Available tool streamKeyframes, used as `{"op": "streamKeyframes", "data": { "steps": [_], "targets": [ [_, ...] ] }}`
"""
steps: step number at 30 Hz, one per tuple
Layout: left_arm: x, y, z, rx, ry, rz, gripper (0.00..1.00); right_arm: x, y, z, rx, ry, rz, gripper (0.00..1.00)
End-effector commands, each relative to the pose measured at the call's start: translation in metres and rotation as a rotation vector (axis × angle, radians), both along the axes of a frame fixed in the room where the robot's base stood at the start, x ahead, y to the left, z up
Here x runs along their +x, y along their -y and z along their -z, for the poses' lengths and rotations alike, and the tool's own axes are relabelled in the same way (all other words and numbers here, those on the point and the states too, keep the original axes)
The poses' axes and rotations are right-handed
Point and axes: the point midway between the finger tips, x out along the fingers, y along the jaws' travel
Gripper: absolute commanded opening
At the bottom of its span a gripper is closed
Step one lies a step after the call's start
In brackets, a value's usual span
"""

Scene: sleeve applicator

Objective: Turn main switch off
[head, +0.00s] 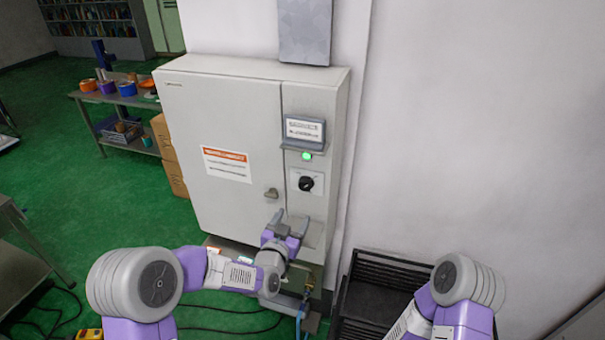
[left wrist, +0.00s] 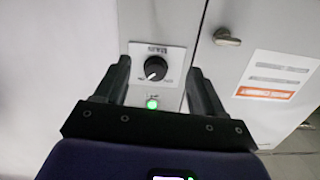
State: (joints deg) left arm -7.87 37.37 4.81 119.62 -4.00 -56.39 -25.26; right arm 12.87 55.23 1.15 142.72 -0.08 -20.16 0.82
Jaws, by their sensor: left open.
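The main switch (head: 306,184) is a black round knob on a pale plate on the narrow right panel of a grey cabinet (head: 222,108). A green lamp (head: 307,156) glows above it. In the left wrist view the knob (left wrist: 155,68) shows with its white pointer line slanting. My left gripper (head: 290,222) is open and empty, a little below the knob in the head view. In the left wrist view its two fingers (left wrist: 160,80) stand apart on either side of the knob, not visibly touching it. My right gripper is out of view; only part of its arm shows.
A door handle (head: 272,193) sits left of the knob. A small display (head: 304,130) on a ledge sits above the lamp. A black rack (head: 378,292) stands at the lower right. A bench (head: 125,98) with tape rolls is at the back left. Cables lie on the green floor.

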Motion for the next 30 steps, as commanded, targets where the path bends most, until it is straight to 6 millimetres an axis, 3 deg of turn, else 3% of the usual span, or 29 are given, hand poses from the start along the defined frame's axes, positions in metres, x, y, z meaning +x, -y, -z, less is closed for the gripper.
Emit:
{"op": "streamKeyframes", "data": {
  "steps": [1, 6, 21, 30],
  "targets": [
    [0.003, 0.003, -0.022, 0.004, 0.037, 0.0, 0.69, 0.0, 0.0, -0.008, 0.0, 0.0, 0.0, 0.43],
    [0.01, 0.007, -0.041, 0.007, 0.088, -0.002, 0.69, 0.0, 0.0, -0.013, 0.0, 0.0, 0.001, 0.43],
    [0.069, 0.026, -0.04, 0.007, 0.086, -0.001, 0.69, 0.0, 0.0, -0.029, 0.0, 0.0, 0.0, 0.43],
    [0.077, 0.029, -0.039, 0.007, 0.085, -0.001, 0.69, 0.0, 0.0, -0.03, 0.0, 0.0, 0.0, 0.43]
  ]
}}
